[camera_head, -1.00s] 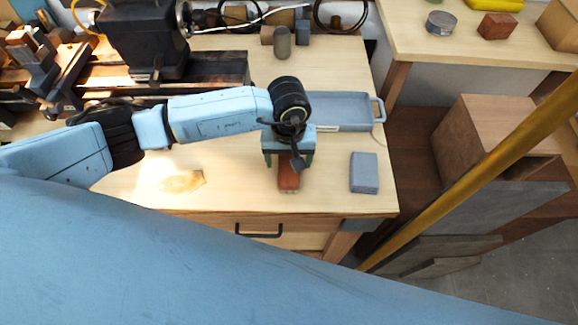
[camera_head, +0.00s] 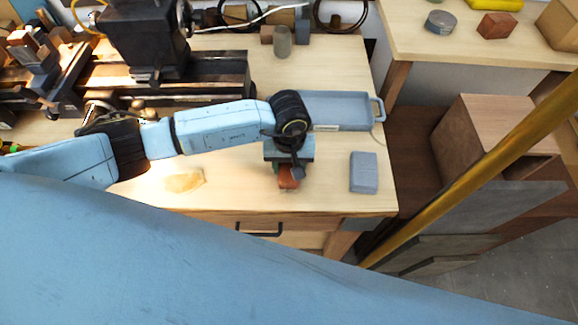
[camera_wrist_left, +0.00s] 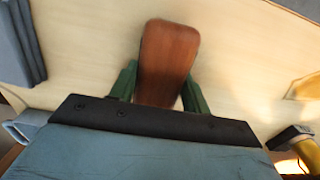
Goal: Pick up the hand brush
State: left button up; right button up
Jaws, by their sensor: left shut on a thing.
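The hand brush shows as a reddish-brown wooden piece (camera_head: 288,182) under my left gripper, near the front edge of the workbench. In the left wrist view the brown wood (camera_wrist_left: 167,55) stands between two green fingers. My left gripper (camera_head: 287,172) points down and is shut on it, one finger on each side. The rest of the brush is hidden by the gripper body. I cannot tell whether the brush touches the bench. My right gripper is not in view.
A blue-grey tray (camera_head: 340,126) lies behind the gripper. A grey-blue block (camera_head: 363,173) is to the right, and a yellowish cloth or paper (camera_head: 184,181) to the left. A dark lathe-like machine (camera_head: 150,40) stands at the back left. A yellow pole (camera_head: 470,165) crosses the right side.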

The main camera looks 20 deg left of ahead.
aim_at(289, 165)
pick_arm(q)
notch_tip(289, 165, up, 10)
jog(key=shift+r+b, duration=0.1)
jog(key=shift+b, duration=0.3)
